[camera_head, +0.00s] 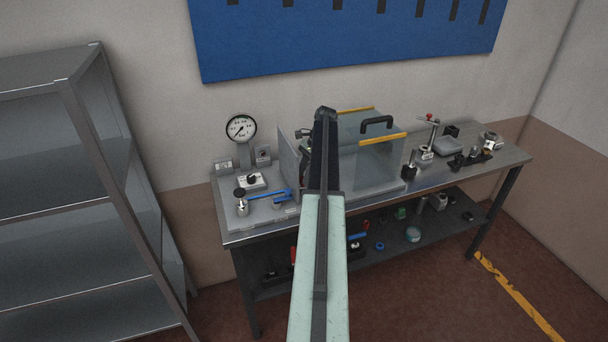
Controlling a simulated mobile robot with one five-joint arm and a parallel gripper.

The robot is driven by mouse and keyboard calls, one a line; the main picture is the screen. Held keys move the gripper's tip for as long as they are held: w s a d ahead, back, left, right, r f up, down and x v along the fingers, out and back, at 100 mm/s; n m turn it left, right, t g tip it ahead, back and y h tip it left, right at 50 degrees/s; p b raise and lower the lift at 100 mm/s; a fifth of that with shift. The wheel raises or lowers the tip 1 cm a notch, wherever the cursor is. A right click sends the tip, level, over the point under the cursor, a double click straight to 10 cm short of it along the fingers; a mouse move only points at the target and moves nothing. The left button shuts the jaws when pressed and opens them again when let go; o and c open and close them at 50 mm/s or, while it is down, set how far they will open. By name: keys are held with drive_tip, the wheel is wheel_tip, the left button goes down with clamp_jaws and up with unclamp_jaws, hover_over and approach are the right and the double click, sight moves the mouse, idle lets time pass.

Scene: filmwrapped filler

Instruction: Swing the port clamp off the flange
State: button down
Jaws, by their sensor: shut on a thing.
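On the bench stands a clear box with yellow edge strips (383,139) and a black handle (376,122). A grey upright plate (289,163) stands at its left. A small dark metal part (302,133) shows beside the plate, partly behind my arm. I cannot tell whether it is the port clamp, and I cannot make out the flange. My pale green and dark arm rises through the middle and covers the box's left part. I cannot make out the gripper's fingertips; the arm hides that area.
A round gauge (241,128) and a blue-handled lever (268,195) are left on the bench. A red-topped stand (428,136) and several small fixtures are right. The bench's lower shelf (450,220) holds small parts. A metal rack (75,200) stands at left. Floor at right is clear.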

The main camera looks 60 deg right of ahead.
drive_tip(key=shift+s+a+n+g, duration=0.2)
drive_tip(key=shift+n+g, duration=0.2)
drive_tip(key=shift+n, duration=0.6)
drive_tip(key=c, duration=1.5)
unclamp_jaws()
drive_tip(key=shift+o, duration=0.2)
drive_tip(key=p+v, duration=0.7)
drive_tip(key=shift+d+r, duration=0.25)
drive_tip(key=shift+r, duration=0.1)
